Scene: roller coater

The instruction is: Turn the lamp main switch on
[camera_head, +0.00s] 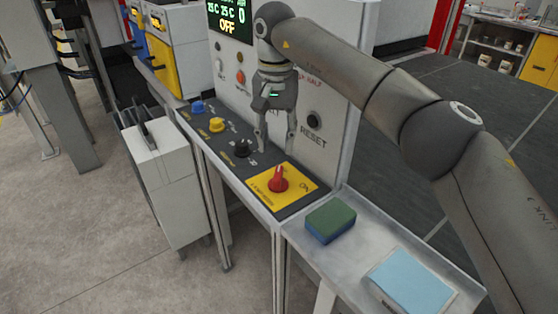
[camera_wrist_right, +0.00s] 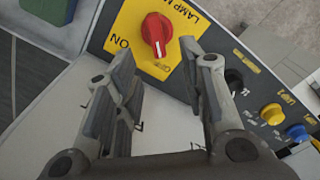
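The lamp main switch is a red rotary knob (camera_head: 278,180) on a yellow plate (camera_head: 302,180) at the near end of the dark control panel. "ON" is printed at the plate's right in the head view. In the right wrist view the red knob (camera_wrist_right: 156,30) shows just beyond the fingertips, and its white mark points down the picture, not at the "ON" print. My right gripper (camera_head: 277,147) is open and empty, above the panel, behind the red knob and apart from it. Its open fingers also show in the right wrist view (camera_wrist_right: 155,58). My left gripper is not in view.
A black knob (camera_head: 242,148), a yellow knob (camera_head: 216,125) and a blue knob (camera_head: 197,107) line the same panel. The upright panel behind has a display (camera_head: 229,20) reading "OFF" and a RESET button (camera_head: 313,122). A green-blue sponge (camera_head: 330,220) lies on the side shelf.

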